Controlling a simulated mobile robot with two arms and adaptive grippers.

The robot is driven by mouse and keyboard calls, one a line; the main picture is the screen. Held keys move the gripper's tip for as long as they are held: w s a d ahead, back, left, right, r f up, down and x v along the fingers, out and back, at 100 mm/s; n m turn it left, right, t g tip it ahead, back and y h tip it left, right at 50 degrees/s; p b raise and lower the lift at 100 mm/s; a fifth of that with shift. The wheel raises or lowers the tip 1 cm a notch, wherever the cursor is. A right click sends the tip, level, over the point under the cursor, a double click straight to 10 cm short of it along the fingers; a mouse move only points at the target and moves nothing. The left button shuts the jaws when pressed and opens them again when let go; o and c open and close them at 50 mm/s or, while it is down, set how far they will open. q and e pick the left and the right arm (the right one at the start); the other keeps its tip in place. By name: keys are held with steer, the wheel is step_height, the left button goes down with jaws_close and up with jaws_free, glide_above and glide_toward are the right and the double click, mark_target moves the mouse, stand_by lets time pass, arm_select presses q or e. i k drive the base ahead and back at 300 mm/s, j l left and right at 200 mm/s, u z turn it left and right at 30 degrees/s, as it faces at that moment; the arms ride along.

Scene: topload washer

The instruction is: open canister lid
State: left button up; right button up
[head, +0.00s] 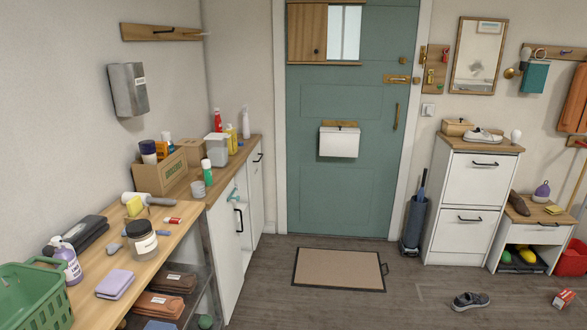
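A squat white jar-like canister (142,246) stands upright on the wooden counter at the left front. Its dark lid (138,228) sits on top, and I see no gap under it. A translucent tub (216,150) with a pale top stands near the far end. I cannot tell from labels which one is the canister, as they are too small to read. Neither of my grippers is in view.
Close to the jar lie a lilac folded cloth (115,284), a grey hair dryer (148,199) and a small red-and-white item (173,220). A green basket (30,297) fills the front left corner. The floor right of the counter is open around a doormat (340,269).

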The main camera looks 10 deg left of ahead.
mark_target(212, 137)
steer(key=i+l+u, duration=0.6)
steer(key=i+u, duration=0.15)
steer(key=i+l+u, duration=0.35)
steer(key=l, duration=0.1)
